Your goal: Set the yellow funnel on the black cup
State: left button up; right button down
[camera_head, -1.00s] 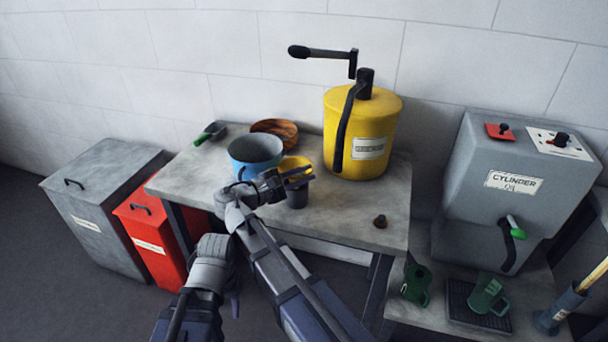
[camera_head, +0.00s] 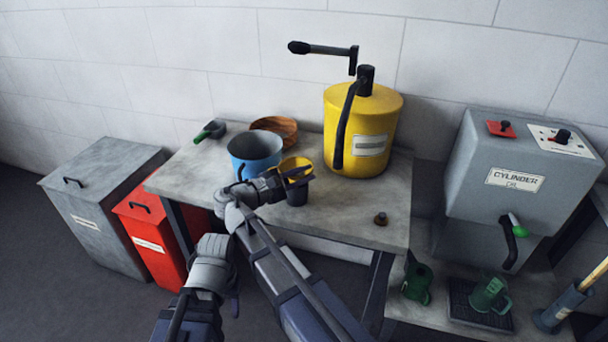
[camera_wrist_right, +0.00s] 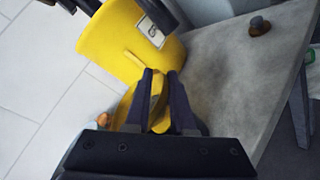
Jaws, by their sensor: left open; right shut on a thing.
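The yellow funnel (camera_head: 294,164) is just above the black cup (camera_head: 297,194) on the grey table, in line with it in the head view. I cannot tell whether they touch. My right gripper (camera_head: 288,178) is shut on the funnel's near side. In the right wrist view, the funnel (camera_wrist_right: 126,108) shows between and beside the fingers (camera_wrist_right: 160,128), and the cup is hidden. My left gripper (camera_head: 234,292) is low in front of the table, away from the funnel and cup. It is open, mostly hidden behind my arm.
A large yellow canister (camera_head: 370,120) with a crank is behind right.

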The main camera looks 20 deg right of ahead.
pick_arm(q)
jog(key=shift+f+b, duration=1.05)
jog(key=shift+f, duration=0.05)
pick_arm(e)
jog(key=shift+f, duration=1.1)
jog(key=c, duration=0.7)
grip_release()
pick_arm(q)
jog(key=shift+r, duration=0.1)
pick_arm(e)
jog(key=shift+a+r, duration=0.1)
